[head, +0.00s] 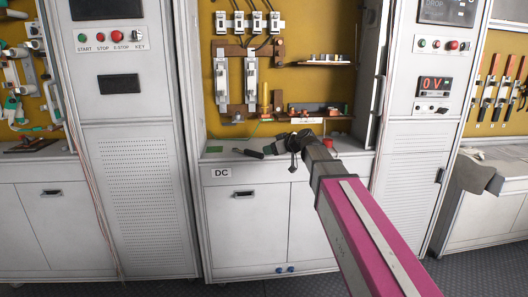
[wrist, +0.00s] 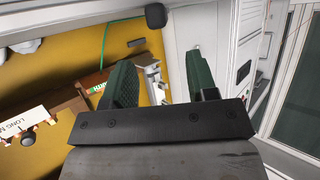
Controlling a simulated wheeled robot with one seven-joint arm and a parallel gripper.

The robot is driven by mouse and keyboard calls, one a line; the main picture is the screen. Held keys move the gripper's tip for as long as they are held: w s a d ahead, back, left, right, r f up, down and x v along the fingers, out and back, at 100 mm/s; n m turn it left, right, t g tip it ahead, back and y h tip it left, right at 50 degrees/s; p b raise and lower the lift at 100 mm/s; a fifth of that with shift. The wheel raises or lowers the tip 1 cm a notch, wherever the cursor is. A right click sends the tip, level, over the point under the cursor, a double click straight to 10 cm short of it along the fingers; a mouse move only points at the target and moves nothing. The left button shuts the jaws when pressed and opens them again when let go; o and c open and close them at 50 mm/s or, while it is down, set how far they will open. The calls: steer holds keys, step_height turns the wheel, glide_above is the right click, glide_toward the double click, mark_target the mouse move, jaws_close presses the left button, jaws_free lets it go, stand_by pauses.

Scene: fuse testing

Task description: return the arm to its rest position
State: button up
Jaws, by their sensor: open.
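My arm, pink and grey, reaches from the lower right of the head view into the middle cabinet's open bay. My gripper (head: 293,146) is at the arm's far end, over the counter below the yellow back panel (head: 225,70). In the wrist view my gripper (wrist: 163,85) shows two green fingers spread apart, with a wide gap between them. I see nothing held in the gap. A metal fitting on the panel shows behind the fingers. In the head view the fingers are too small to make out well.
The cabinet marked DC has a counter (head: 225,155) with a dark-handled tool (head: 248,153) and a red round object (head: 328,143). Cabinet walls and an open door (head: 378,75) stand close beside the bay. Floor shows at the bottom.

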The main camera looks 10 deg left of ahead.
steer(key=s+d+f+m+g+h, duration=0.2)
steer(key=s+d+f+m+h, duration=0.15)
steer(key=d+f, duration=0.55)
steer(key=s+d+f+m+g+h, duration=0.15)
steer(key=s+d+f, duration=0.35)
steer(key=f, duration=0.8)
steer(key=s+d+f+m+g+h, duration=0.3)
steer(key=s+d+f+m+h, duration=0.3)
steer(key=s+d+f, duration=0.8)
steer(key=shift+f+m, duration=0.3)
steer(key=shift+f, duration=0.25)
